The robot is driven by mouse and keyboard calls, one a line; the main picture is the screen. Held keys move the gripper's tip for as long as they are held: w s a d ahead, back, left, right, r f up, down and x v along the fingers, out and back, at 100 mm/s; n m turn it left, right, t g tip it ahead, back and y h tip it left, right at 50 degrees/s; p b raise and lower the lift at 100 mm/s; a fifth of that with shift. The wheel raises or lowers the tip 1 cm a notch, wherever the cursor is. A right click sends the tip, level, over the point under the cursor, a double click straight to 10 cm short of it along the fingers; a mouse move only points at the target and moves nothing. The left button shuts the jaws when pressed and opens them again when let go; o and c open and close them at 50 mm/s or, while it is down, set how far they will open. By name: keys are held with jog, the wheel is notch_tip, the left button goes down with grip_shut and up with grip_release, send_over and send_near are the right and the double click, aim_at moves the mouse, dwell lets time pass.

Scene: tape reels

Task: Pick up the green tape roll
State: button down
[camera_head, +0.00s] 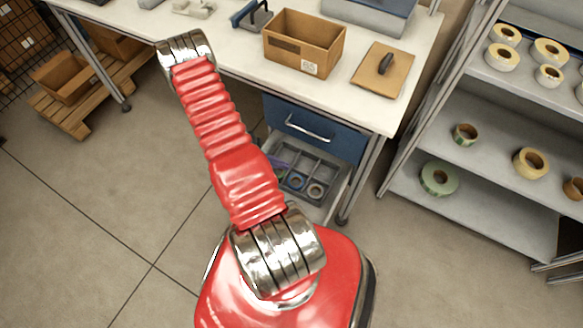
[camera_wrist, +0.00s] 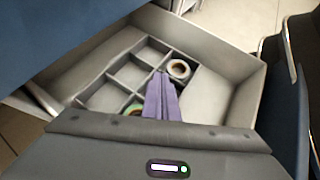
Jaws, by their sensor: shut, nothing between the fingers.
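A small green tape roll (camera_wrist: 132,108) lies in a compartment of the open grey drawer (camera_wrist: 222,62), partly hidden by my gripper in the wrist view. My gripper (camera_wrist: 160,74) has purple fingers, shut and empty, reaching over the drawer's dividers to the right of the green roll. A pale tape roll (camera_wrist: 179,69) lies just right of the fingertips; it also shows in the head view (camera_head: 316,190).
The drawer sits under a white workbench (camera_head: 228,40), below a closed blue drawer (camera_head: 312,128). A cardboard box (camera_head: 304,42) and a clipboard-like brown board (camera_head: 383,70) are on the bench. The rack (camera_head: 490,210) with several other rolls stands at right. Floor between is clear.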

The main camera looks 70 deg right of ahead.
jog(key=shift+v, duration=0.85)
jog(key=c, duration=2.5)
grip_release()
